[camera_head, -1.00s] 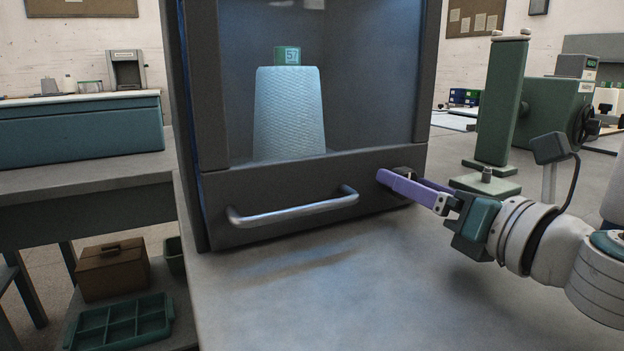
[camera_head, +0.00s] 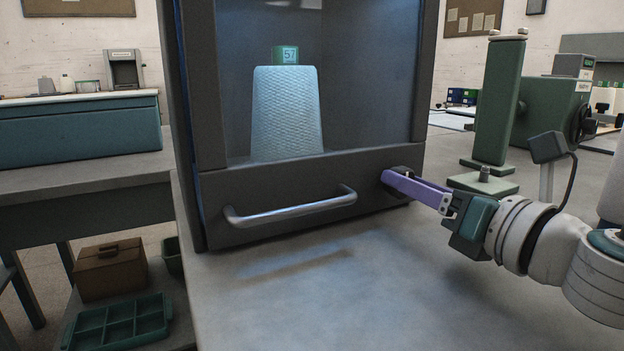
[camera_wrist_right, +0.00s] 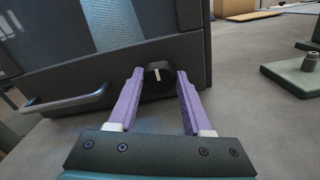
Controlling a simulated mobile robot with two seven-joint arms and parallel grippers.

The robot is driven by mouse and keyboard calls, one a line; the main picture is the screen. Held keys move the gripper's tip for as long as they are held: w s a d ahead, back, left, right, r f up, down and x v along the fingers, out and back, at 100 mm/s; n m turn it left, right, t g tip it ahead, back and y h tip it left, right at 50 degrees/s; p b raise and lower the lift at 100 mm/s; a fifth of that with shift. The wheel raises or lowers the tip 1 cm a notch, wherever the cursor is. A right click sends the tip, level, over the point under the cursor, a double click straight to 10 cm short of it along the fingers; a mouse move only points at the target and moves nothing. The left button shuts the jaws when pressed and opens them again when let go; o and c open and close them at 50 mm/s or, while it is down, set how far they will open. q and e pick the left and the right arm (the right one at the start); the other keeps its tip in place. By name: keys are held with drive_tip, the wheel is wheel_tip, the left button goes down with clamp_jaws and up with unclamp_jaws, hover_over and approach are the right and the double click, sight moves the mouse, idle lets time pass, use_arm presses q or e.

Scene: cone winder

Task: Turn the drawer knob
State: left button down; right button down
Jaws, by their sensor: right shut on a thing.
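The drawer knob (camera_head: 408,171) is dark and sits at the right end of the dark drawer front (camera_head: 290,182), partly hidden by my fingers. In the right wrist view the knob (camera_wrist_right: 158,80) is black with a short white mark on its face. My right gripper (camera_head: 389,180) reaches in from the right with its purple fingers at the knob. In the wrist view my right gripper (camera_wrist_right: 160,76) has one finger on each side of the knob and is shut on it. The drawer looks closed. My left gripper is not in view.
A metal bar handle (camera_head: 290,207) crosses the drawer front left of the knob. A white yarn cone (camera_head: 286,115) stands behind the window above. A green post (camera_head: 498,105) stands on the right. The tabletop (camera_head: 320,290) in front is clear.

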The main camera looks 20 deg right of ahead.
drive_tip(key=shift+m, duration=0.3)
drive_tip(key=m, duration=0.3)
drive_tip(key=shift+d+p, duration=0.1)
drive_tip(key=shift+p, duration=0.3)
drive_tip(key=m+p, duration=0.1)
drive_tip(key=m, duration=0.4)
drive_tip(key=shift+m, duration=0.4)
drive_tip(key=m+p, duration=0.2)
drive_tip(key=m, duration=0.2)
drive_tip(key=shift+f+m, duration=0.1)
drive_tip(key=shift+m, duration=0.2)
drive_tip(key=shift+f+m+p, duration=0.1)
drive_tip(key=shift+m+p, duration=0.7)
drive_tip(key=shift+m, duration=1.1)
drive_tip(key=shift+c, duration=1.6)
unclamp_jaws()
